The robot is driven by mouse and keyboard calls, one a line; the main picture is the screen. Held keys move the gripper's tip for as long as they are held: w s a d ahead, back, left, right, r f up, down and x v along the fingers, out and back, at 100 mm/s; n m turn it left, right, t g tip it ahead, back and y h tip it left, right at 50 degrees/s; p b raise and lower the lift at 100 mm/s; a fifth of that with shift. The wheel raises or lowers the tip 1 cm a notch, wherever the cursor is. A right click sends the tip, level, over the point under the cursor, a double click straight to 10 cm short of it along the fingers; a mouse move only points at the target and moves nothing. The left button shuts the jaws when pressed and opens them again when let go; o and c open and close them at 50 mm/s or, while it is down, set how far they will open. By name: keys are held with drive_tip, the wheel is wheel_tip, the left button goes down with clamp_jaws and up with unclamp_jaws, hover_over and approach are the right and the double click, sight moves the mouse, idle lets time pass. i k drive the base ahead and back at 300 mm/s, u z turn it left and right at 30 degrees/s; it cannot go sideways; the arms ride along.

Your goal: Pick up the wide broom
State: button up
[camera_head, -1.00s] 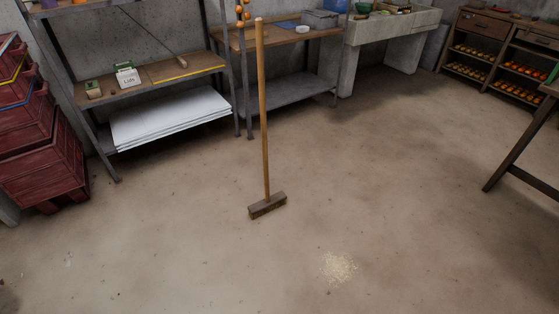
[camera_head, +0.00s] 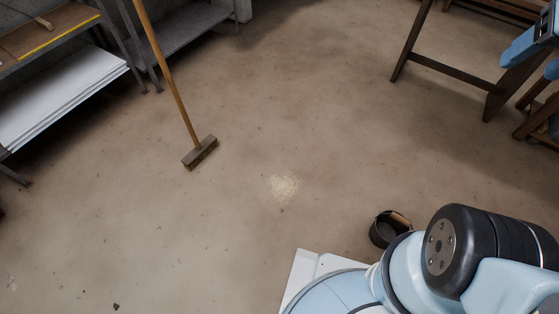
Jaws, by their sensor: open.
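The wide broom (camera_head: 200,153) stands upright on the concrete floor left of the middle. Its wooden handle (camera_head: 165,70) leans to the upper left in the picture, and its top is cut off by the upper edge. The dark, wide head rests on the floor. My gripper (camera_head: 527,63) shows partly at the upper right edge, with light blue fingers apart and nothing seen between them. It is well to the right of the broom and not touching it.
A pale pile of crumbs (camera_head: 284,187) lies right of the broom head. A dark bucket (camera_head: 390,228) stands beside my base. A metal shelf with white sheets (camera_head: 60,95) is at the left. A wooden trestle (camera_head: 440,68) stands at the upper right. Floor around the broom is clear.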

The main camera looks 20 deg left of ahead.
sight(201, 149)
drive_tip(key=u, duration=1.7)
drive_tip(key=i, duration=0.1)
drive_tip(key=z, duration=3.1)
drive_tip(key=k, duration=0.75)
drive_tip(key=u, duration=1.5)
drive_tip(key=i, duration=0.15)
drive_tip(key=u, duration=0.8)
